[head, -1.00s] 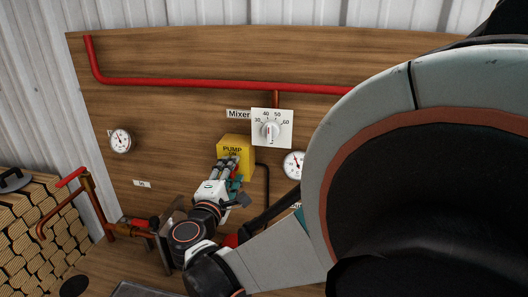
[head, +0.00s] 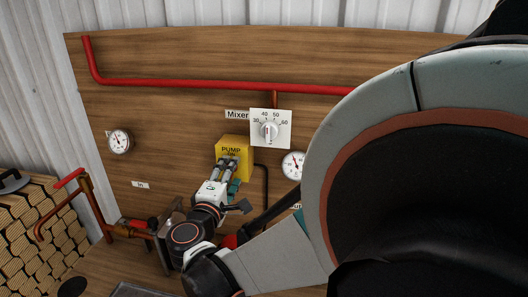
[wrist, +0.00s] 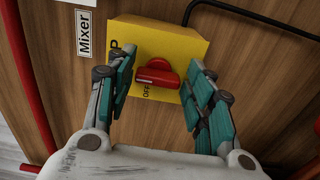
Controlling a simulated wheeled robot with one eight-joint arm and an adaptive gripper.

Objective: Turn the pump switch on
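The yellow pump box (head: 233,143) is mounted on the wooden board and reads PUMP, with ON below, in the head view. It also shows in the wrist view (wrist: 185,45), with a red switch knob (wrist: 158,72) on its face and an OFF label beside the knob. My gripper (head: 229,165) is in front of the lower part of the box. In the wrist view my gripper (wrist: 162,78) is open, one teal-padded finger on each side of the knob, with gaps visible. The fingers hide the knob in the head view.
The white Mixer dial (head: 271,130) is just up and right of the box, and a round gauge (head: 294,165) is to its right. A red pipe (head: 200,85) crosses above. A black pipe (head: 265,185) runs beside the box. Stacked logs (head: 35,230) are at left.

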